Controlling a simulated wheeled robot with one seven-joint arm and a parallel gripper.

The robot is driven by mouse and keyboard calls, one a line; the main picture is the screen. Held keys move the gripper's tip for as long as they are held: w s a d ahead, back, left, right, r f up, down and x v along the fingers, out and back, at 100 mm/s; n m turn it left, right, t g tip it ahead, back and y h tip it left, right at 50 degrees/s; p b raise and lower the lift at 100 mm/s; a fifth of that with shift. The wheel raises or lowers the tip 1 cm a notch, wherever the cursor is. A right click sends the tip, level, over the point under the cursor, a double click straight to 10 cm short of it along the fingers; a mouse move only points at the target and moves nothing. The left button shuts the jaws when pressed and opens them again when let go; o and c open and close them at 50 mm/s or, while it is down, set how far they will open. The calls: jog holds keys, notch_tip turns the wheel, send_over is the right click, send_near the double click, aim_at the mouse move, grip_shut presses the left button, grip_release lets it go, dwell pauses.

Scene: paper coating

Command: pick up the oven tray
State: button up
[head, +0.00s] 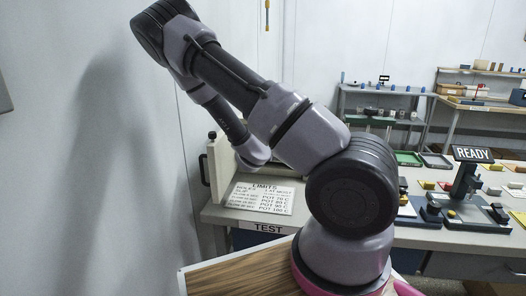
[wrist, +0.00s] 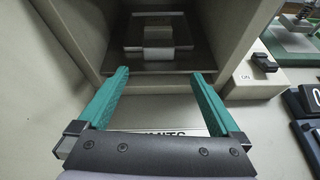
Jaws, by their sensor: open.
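In the wrist view my gripper (wrist: 163,88) is open, with two teal fingers spread wide and nothing between them. The fingertips are at the mouth of a beige box-shaped oven (wrist: 72,22). Inside it lies a flat grey metal tray (wrist: 190,55), with a pale block-like piece (wrist: 158,55) at its front middle, ahead of the fingertips and apart from them. The tray's back is dim and hard to make out. In the head view the oven (head: 222,165) stands at the bench's left end; my arm hides the gripper, and the tray does not show.
A limits sign (head: 262,197) lies before the oven. A switch box (wrist: 262,70) marked ON stands close to the oven's right. In the head view, a stand with a READY display (head: 473,155) and several small blocks are on the bench farther right.

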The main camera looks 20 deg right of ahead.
jog(key=shift+n+t, duration=0.3)
jog(key=shift+n, duration=0.4)
jog(key=shift+x, duration=5.4)
jog(key=shift+w+r, duration=0.1)
jog(key=shift+r, duration=0.05)
jog(key=c, duration=1.4)
jog(key=shift+c, duration=0.5)
jog(key=shift+r, duration=0.15)
